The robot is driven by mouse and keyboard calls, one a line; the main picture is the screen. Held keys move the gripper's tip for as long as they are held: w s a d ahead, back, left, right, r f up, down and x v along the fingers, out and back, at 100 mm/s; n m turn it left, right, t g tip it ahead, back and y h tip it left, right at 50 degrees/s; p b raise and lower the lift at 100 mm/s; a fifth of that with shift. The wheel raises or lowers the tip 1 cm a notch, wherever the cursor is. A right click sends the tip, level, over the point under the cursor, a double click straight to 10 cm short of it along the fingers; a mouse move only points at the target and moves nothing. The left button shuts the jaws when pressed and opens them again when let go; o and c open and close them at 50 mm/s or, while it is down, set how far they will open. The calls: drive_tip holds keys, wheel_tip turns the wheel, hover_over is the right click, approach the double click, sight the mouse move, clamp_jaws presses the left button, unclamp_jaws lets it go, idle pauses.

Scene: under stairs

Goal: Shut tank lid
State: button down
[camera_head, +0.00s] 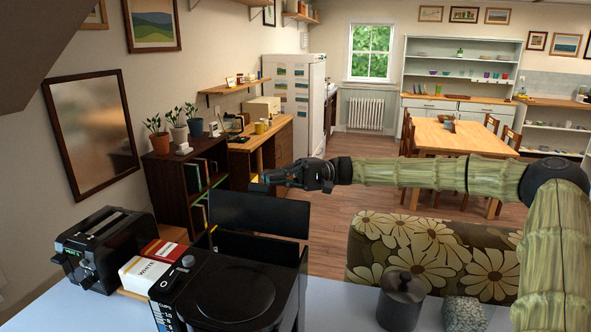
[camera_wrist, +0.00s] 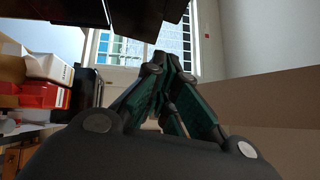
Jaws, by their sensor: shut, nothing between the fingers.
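The coffee machine (camera_head: 232,290) is a black box with a round plate on top, at the front of the pale counter in the head view. At its back stands a dark flat panel that looks like the raised tank lid (camera_head: 260,213), upright above the machine. My gripper (camera_head: 258,184) is shut and empty, by the panel's top edge; I cannot tell whether it touches. In the wrist view my gripper's fingers (camera_wrist: 165,62) are close together. A dark slab at the top of that view may be the lid. The tank's inside is hidden.
A black toaster (camera_head: 103,248) and red-and-white boxes (camera_head: 150,262) stand left of the machine. A grey canister (camera_head: 400,298) and a speckled stone-like object (camera_head: 464,314) stand to the right. A flowered sofa (camera_head: 430,250) lies behind the counter (camera_head: 350,308).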

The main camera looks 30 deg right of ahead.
sight(258, 208)
drive_tip(key=s+a+p, duration=0.1)
drive_tip(key=s, duration=0.1)
drive_tip(key=s+a+r+p, duration=0.1)
drive_tip(key=s+a, duration=0.1)
drive_tip(key=shift+r, duration=0.2)
